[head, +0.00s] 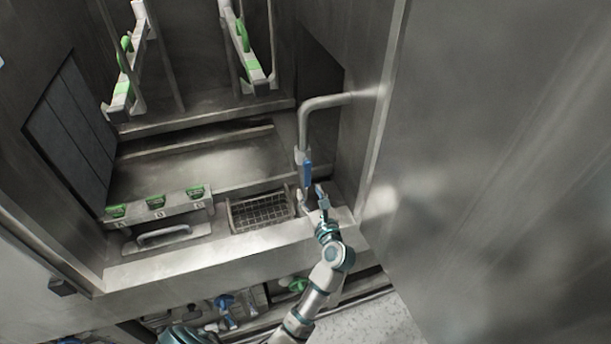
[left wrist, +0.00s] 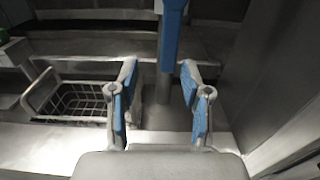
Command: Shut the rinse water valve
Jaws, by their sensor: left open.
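The rinse water valve is on a grey bent pipe (head: 325,101) at the right of the washer opening. Its blue handle (head: 307,174) points down along the pipe in the head view. In the left wrist view the blue handle (left wrist: 171,35) stands upright, beyond the fingers and roughly centred between them. My left gripper (head: 312,199) is open, just below and right of the handle. Its blue-padded fingers (left wrist: 160,98) are apart with nothing between the pads, and I see no contact with the handle. My right gripper is not in view.
A wire basket (head: 260,212) sits left of the pipe. A large metal panel (head: 500,170) closes off the right side. Pipes and small valves run below the ledge (head: 215,252).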

